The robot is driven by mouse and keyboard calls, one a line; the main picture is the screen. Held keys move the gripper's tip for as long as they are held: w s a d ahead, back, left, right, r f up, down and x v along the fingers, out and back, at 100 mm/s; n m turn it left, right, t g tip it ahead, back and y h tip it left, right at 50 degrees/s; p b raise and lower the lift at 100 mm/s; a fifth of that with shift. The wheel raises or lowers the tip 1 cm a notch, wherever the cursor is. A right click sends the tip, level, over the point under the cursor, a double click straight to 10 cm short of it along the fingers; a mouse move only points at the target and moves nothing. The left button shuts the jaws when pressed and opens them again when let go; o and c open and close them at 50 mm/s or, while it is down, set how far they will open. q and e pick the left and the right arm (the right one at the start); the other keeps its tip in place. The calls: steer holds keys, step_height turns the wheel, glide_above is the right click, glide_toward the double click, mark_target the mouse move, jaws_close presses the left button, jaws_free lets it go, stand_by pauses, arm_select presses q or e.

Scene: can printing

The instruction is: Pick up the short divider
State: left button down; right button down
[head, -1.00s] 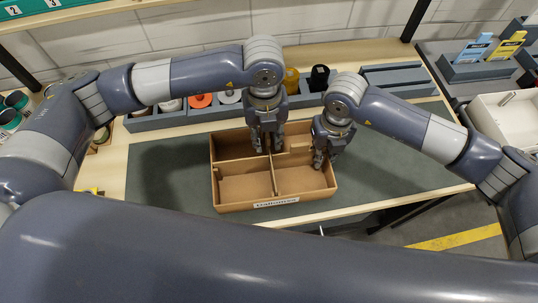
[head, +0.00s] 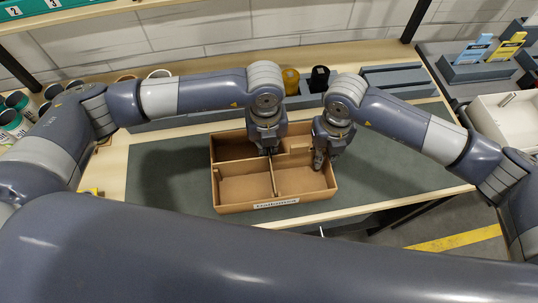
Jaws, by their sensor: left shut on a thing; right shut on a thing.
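An open brown cardboard box (head: 240,207) with a white label on its front sits on the dark mat. Thin brown dividers split it into compartments; a short divider (head: 272,182) runs from the middle to the front wall. My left gripper (head: 268,152) is low over the box middle, shut on a divider where the dividers meet; its tips hide the contact. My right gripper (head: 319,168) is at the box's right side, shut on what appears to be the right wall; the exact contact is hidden.
The dark mat (head: 160,180) is clear left and right of the box. Grey holders with a yellow bottle (head: 291,80) and a black one (head: 320,78) stand behind. Cups (head: 18,103) stand at the far left, a white bin (head: 510,118) at the right.

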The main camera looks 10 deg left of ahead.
arm_select(q)
steer(key=shift+r, duration=0.1)
step_height(320, 180, up, 28)
stand_by(0.3)
arm_select(e)
steer(key=c, duration=1.5)
jaws_free()
step_height(320, 180, up, 11)
steer(key=shift+f, duration=0.1)
steer(key=shift+r, duration=0.6)
